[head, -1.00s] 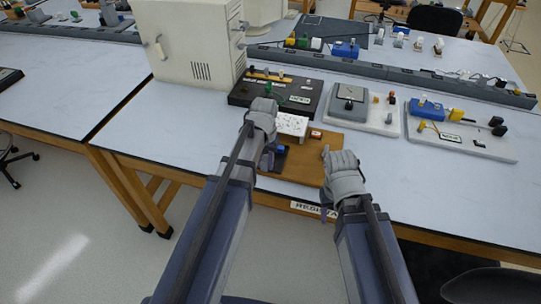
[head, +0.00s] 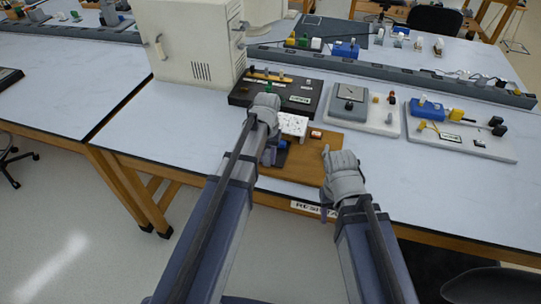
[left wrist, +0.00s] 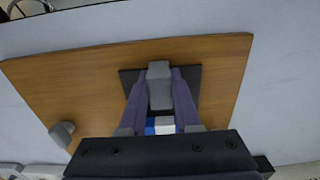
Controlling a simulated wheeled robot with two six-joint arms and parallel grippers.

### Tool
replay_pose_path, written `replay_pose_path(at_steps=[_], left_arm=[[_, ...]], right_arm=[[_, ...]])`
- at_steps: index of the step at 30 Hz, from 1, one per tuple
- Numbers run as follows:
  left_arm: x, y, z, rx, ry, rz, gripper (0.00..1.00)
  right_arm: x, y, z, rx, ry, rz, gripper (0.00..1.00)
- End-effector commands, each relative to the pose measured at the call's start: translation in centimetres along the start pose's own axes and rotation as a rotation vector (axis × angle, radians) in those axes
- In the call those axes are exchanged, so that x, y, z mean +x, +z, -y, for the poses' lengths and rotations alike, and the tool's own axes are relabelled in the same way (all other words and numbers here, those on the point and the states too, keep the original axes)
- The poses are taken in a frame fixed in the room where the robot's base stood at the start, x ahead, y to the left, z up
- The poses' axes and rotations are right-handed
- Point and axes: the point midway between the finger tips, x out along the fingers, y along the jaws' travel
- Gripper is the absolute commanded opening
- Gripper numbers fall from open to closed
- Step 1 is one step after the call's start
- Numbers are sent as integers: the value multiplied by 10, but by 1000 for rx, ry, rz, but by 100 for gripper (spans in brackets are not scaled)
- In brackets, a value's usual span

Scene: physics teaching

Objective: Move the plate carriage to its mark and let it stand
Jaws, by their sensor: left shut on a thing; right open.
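A brown wooden board (head: 305,165) lies at the front edge of the table and also fills much of the left wrist view (left wrist: 80,85). My left gripper (head: 270,156) is over its left part. In the left wrist view, the left gripper's fingers (left wrist: 160,100) are closed on the grey upright block of the plate carriage (left wrist: 159,88). A dark flat plate (left wrist: 188,92) shows around and under that block. A blue and white part (left wrist: 160,125) shows between the fingers. The mark cannot be made out. My right gripper (head: 328,188) is open and empty near the board's right edge.
A white speckled block (head: 293,123) and a small orange-brown block (head: 316,134) are at the board's back. A black apparatus board (head: 290,97) and two pale boards (head: 375,121) (head: 465,142) stand behind and right. A beige cabinet (head: 190,45) stands back left. Table space at right front is clear.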

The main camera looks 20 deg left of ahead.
Motion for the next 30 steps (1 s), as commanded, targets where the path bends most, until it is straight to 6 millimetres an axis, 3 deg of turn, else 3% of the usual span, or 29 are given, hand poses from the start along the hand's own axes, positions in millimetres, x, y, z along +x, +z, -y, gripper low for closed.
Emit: replay_pose_path(at_steps=[30], left_arm=[[2, -52, -2, 3, 4, -7, 0]], right_arm=[[2, 0, 0, 0, 0, 0, 50]])
